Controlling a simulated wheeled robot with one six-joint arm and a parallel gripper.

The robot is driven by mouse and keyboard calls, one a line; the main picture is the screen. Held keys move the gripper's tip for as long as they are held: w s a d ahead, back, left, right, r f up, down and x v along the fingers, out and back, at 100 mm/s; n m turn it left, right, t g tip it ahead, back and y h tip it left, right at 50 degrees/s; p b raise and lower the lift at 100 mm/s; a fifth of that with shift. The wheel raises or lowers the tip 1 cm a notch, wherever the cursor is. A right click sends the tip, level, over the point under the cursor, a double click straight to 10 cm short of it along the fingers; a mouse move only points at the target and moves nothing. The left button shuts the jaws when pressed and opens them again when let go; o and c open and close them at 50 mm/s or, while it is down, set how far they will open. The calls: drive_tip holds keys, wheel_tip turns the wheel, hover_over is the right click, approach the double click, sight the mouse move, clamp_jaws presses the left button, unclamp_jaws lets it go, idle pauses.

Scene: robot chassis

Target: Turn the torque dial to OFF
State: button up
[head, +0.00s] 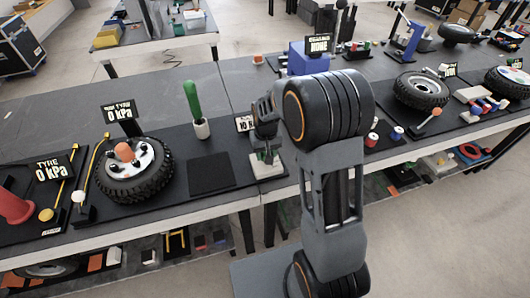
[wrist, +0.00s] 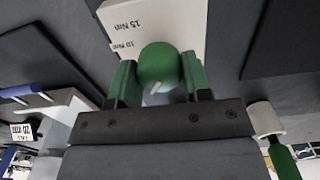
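The torque dial (wrist: 158,64) is a round green knob with a short pale pointer mark on its lower edge in the wrist view. It sits on a pale plate (wrist: 180,22) marked 15 Nm and 10 Nm; no OFF mark is visible. My gripper (wrist: 158,78) has one green fingertip on each side of the dial, and both appear to touch it. In the head view, my gripper (head: 266,152) points down over the pale dial base (head: 268,170) at the table's front edge. The dial itself is largely hidden there.
A small sign (head: 244,123) behind the dial is partly covered by my arm. A wheel (head: 135,180) lies farther left.

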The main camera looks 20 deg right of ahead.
drive_tip(key=c, duration=0.4)
drive_tip(key=shift+o, duration=0.2)
drive_tip(key=n, duration=0.3)
drive_tip(key=shift+n, duration=1.9)
drive_tip(key=o, duration=0.9)
